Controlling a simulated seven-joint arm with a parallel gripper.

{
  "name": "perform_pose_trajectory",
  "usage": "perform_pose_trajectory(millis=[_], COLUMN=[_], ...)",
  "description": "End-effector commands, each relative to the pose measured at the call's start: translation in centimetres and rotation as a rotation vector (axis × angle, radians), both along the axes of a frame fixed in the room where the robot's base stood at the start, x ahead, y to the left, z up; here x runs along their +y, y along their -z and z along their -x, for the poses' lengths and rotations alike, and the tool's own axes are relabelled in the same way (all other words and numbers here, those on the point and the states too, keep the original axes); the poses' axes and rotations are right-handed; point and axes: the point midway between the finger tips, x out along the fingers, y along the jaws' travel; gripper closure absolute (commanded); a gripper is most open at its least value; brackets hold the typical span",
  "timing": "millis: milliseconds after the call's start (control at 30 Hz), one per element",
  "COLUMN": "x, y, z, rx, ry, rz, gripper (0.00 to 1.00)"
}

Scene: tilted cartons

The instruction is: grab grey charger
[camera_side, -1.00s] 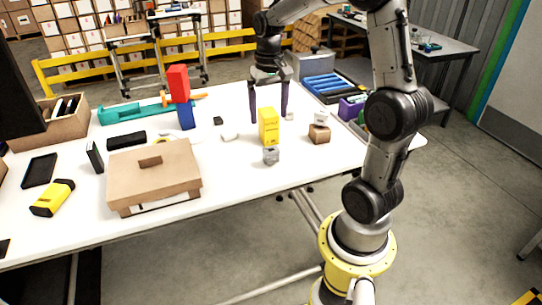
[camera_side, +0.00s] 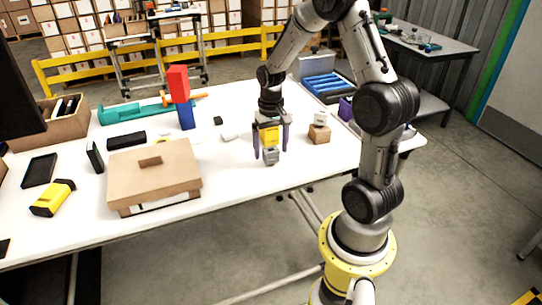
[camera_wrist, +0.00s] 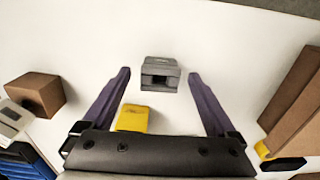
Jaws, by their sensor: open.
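The grey charger (camera_side: 270,156) is a small grey block on the white table near its front edge. In the wrist view the grey charger (camera_wrist: 160,74) lies just beyond the fingertips, near the middle of the gap. My gripper (camera_side: 270,157) points down over it with purple fingers apart, and nothing is held. In the wrist view my gripper (camera_wrist: 158,75) is open. A yellow box (camera_side: 269,137) stands right behind the charger, partly hidden by my gripper. It also shows between the fingers in the wrist view (camera_wrist: 133,118).
A large cardboard box (camera_side: 155,177) lies to the left. A red and blue block stack (camera_side: 180,88) stands farther back. The table in front of the charger is clear.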

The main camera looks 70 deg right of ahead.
Motion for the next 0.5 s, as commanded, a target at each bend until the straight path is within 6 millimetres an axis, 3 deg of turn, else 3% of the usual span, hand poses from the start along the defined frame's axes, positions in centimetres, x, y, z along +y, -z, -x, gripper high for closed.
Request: perform_pose_trajectory(millis=[133, 367, 400, 500], x=[0.04, 0.02, 0.01, 0.01], y=[1.39, 1.57, 1.56, 1.54], z=[0.06, 0.02, 0.01, 0.01], rx=[0.001, 0.000, 0.000, 0.000], ry=[0.000, 0.000, 0.000, 0.000], rz=[-0.001, 0.000, 0.000, 0.000], gripper=[0.07, 0.07, 0.09, 0.27])
